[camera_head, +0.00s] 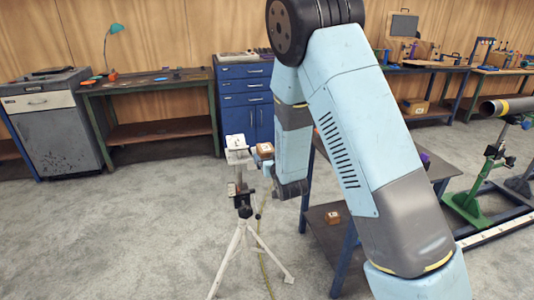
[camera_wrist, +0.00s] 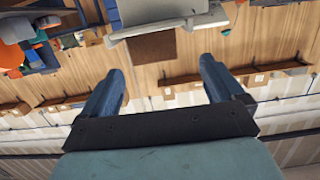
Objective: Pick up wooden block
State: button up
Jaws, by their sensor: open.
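A small brown wooden block (camera_head: 265,150) with a pale marking shows at the top of the tripod (camera_head: 242,215), beside a white block-like piece (camera_head: 237,142). In the wrist view, a plain brown square face (camera_wrist: 152,46), apparently this block, lies ahead of and between my fingers, against a pale grey edge. My gripper (camera_wrist: 162,65) is open, with nothing between its fingertips. In the head view my wrist is just right of the tripod top, and my fingers cannot be made out clearly. A second small brown block (camera_head: 333,218) sits on a low shelf.
A table with a lower shelf (camera_head: 350,245) stands right of the tripod, partly hidden by my arm. A green pipe stand (camera_head: 480,190) holds a pipe (camera_head: 508,106) at the right. A workbench (camera_head: 150,85) and blue drawers (camera_head: 245,95) stand behind. The floor at left is clear.

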aim_at(266, 147)
jog(key=shift+d+x, duration=0.2)
jog(key=shift+x, duration=4.15)
jog(key=shift+r, duration=0.1)
jog(key=c, duration=1.1)
jog(key=shift+r, duration=0.1)
jog(key=shift+c, duration=0.2)
